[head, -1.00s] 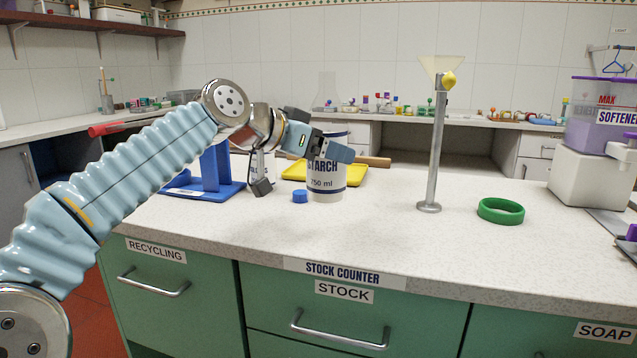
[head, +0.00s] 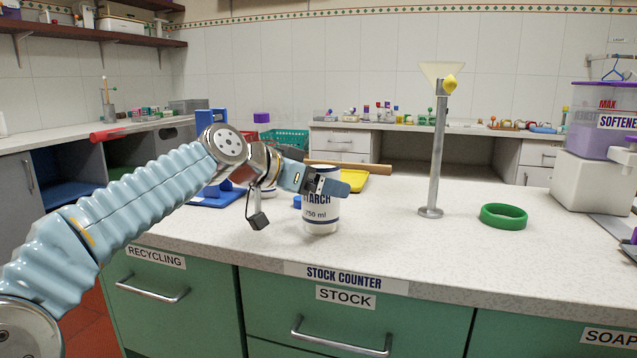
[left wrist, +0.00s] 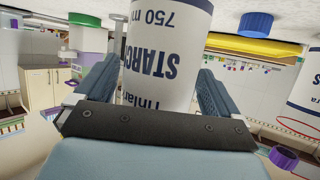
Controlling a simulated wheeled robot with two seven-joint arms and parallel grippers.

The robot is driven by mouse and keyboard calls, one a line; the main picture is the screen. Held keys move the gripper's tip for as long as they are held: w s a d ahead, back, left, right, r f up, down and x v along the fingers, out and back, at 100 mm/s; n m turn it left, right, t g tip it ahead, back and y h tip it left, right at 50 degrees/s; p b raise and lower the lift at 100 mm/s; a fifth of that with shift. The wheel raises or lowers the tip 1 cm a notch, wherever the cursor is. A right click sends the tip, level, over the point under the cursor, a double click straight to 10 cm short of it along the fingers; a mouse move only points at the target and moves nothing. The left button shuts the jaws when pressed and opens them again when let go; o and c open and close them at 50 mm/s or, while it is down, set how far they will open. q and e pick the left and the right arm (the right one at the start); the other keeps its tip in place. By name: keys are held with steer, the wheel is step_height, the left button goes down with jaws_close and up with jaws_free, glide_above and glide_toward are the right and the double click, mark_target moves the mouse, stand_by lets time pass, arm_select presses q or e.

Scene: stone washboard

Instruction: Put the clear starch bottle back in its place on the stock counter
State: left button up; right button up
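The starch bottle (head: 321,218) is white with dark blue lettering and reads "750 ml". It is upright over the front middle of the stock counter (head: 250,262), behind the STOCK COUNTER label. I cannot tell whether its base touches the top. My left gripper (head: 330,184) is around its upper part, one finger crossing in front. My right gripper is not in view.
A metal post with a funnel (head: 436,150) and a green ring (head: 503,216) stand to the right. The counter's front strip is clear.

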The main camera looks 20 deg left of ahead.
arm_select(q)
steer(key=shift+r, duration=0.1)
steer(key=shift+s+a, duration=0.1)
steer(key=shift+a, duration=0.05)
steer(key=b+v, duration=0.1)
steer(key=v, duration=1)
steer(key=shift+s+a+r+b, duration=0.2)
steer(key=shift+s+a+b, duration=0.05)
steer(key=shift+b, duration=0.1)
